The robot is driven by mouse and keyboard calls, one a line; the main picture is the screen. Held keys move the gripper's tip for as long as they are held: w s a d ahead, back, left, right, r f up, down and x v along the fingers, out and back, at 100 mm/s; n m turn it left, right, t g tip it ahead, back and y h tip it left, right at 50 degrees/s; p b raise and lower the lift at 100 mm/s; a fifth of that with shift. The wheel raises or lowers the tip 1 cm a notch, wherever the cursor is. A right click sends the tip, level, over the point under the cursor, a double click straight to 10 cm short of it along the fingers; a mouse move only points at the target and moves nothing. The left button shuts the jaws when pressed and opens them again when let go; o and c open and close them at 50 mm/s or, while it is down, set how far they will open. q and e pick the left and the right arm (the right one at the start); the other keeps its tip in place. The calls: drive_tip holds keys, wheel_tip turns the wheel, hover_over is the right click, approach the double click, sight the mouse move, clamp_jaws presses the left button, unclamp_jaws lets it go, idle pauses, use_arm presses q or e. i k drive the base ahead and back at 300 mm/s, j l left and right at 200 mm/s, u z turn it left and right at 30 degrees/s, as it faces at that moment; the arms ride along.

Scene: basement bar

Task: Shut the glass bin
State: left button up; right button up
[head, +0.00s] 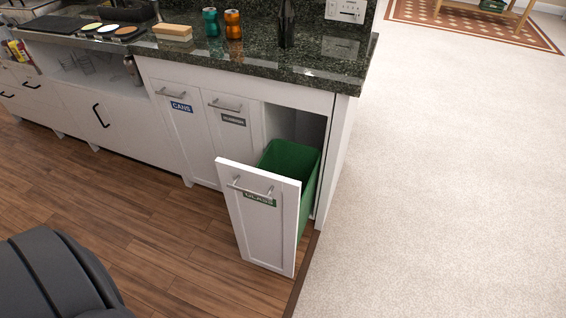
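The glass bin is a pull-out drawer with a white front panel (262,228), a bar handle (248,187) and a green label reading GLASS (259,199). It stands pulled out from the right end of the white bar cabinet. Behind the panel is a green bin (291,160), open at the top and empty as far as I see. The cabinet opening (305,128) behind it is dark and clear. Neither of my grippers shows in the head view.
Shut fronts labelled CANS (181,107) and one with a grey label (233,120) are left of the opening. The granite counter (310,62) above holds a teal can, an orange can and a dark bottle. Wood floor (160,240) lies clear before the bin; pale carpet (450,180) lies right.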

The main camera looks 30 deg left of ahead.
sight(269, 204)
drive_tip(key=u, duration=1.25)
